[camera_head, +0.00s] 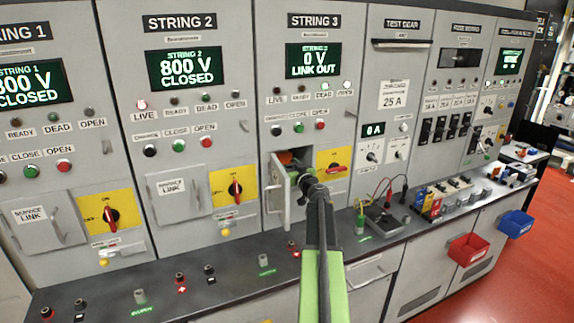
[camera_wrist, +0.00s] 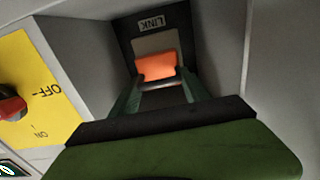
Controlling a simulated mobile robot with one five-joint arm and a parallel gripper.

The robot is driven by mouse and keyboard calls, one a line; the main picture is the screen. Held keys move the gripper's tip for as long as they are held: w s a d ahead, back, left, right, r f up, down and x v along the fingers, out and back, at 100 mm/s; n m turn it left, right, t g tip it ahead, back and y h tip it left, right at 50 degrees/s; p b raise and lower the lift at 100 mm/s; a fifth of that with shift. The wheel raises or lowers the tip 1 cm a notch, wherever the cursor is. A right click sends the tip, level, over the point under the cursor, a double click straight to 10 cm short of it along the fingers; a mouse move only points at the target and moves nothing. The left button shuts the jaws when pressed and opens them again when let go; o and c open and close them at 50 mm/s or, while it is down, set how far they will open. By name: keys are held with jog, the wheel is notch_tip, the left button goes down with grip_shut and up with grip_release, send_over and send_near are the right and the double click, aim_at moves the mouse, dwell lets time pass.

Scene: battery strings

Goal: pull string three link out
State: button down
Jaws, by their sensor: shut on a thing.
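The orange link (camera_head: 285,157) of string three is at the opening of its compartment, and its orange face (camera_wrist: 157,66) shows between my fingertips in the wrist view. My gripper (camera_head: 291,164) reaches into the compartment and is shut on the link; its fingers (camera_wrist: 160,86) also show in the wrist view. A LINK label (camera_wrist: 163,20) is on the inner wall. The compartment door (camera_head: 277,196) stands open to the left of my gripper. The string 3 screen (camera_head: 314,57) reads 0 V LINK OUT. How far the link sits from its contacts is hidden.
The string 3 rotary switch (camera_head: 335,168) on its yellow plate is just right of the opening, its red handle lying roughly level. The string 2 screen (camera_head: 185,68) reads 800 V CLOSED. A counter ledge (camera_head: 225,275) with terminals runs below; a meter (camera_head: 383,220) stands right.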

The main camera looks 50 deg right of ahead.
jog(key=c, duration=0.5)
grip_release()
jog(key=shift+s, duration=0.1)
jog(key=v, duration=1.7)
jog(key=shift+s+a, duration=0.1)
jog(key=shift+s, duration=0.15)
jog(key=shift+f, duration=0.1)
